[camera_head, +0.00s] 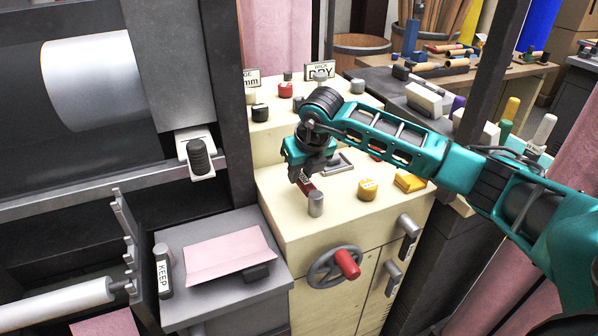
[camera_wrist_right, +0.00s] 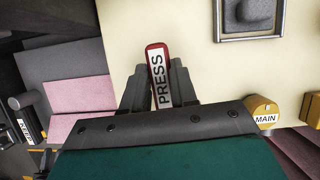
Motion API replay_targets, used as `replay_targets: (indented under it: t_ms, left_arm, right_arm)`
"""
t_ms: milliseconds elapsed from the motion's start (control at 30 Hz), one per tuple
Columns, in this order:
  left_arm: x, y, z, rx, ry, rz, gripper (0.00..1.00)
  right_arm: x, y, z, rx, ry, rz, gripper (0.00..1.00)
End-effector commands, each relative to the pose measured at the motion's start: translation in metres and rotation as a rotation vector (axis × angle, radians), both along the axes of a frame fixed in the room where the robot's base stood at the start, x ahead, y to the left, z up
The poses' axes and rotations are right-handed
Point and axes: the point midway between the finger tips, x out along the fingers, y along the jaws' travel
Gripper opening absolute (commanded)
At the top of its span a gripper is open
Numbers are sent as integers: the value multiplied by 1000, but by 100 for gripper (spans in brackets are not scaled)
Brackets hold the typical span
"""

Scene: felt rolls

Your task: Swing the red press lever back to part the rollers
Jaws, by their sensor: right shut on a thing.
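The red press lever (camera_wrist_right: 158,75) carries a white label reading PRESS. In the right wrist view it stands between the two fingers of my right gripper (camera_wrist_right: 158,88), which is shut on it. In the head view my right gripper (camera_head: 302,182) reaches down over the cream console (camera_head: 285,215), and a small dark red part of the lever (camera_head: 306,187) shows beside the fingers. The rest of the lever is hidden by the gripper. A large pale roller (camera_head: 92,82) is at the upper left; the gap between the rollers cannot be seen clearly. My left gripper is not in view.
A grey metal knob (camera_head: 316,204) stands close in front of my right gripper. The yellow MAIN knob (camera_head: 368,189) and a yellow block (camera_head: 409,182) are to its right. A handwheel (camera_head: 335,268) with a red grip is on the console's front. Pink felt (camera_head: 228,254) lies on a grey stand.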

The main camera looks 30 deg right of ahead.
Motion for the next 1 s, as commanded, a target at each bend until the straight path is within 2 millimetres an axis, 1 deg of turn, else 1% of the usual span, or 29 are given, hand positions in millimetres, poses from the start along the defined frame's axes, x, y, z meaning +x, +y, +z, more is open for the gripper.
replay_targets:
  t_ms: [367, 400, 667, 900, 1000]
  left_arm:
    - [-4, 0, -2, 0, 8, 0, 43]
    - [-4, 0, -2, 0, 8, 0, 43]
    - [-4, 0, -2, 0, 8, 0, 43]
    - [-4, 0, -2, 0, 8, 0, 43]
    - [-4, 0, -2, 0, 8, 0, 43]
  right_arm:
    - [1, -1, 2, -1, -2, -7, 0]
    - [1, -1, 2, -1, -2, -7, 28]
    - [0, -1, 1, 0, -1, -5, 53]
    - [0, 0, 1, 0, 0, -4, 53]
    - [-2, -1, 7, 0, -2, -4, 53]
